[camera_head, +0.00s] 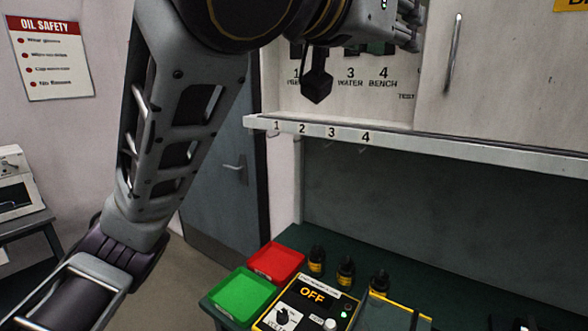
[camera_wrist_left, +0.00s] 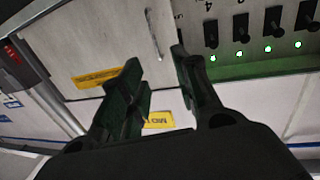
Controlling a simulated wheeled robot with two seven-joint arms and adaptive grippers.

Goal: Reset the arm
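My left arm (camera_head: 160,150) rises from the lower left of the head view and bends right along the top edge. Its upper end is close in front of the wall unit. In the left wrist view my left gripper (camera_wrist_left: 156,60) has its two dark fingers apart with nothing between them; it is open. A dark tapered piece (camera_head: 317,85) hangs below the arm in the head view; I cannot tell whether it is a finger. My right gripper is not in view.
A rail with numbered hooks (camera_head: 440,145) runs below the cabinet door (camera_head: 500,60). The bench holds a red tray (camera_head: 277,262), a green tray (camera_head: 242,296), a control box reading OFF (camera_head: 312,295) and several dark fittings (camera_head: 346,270).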

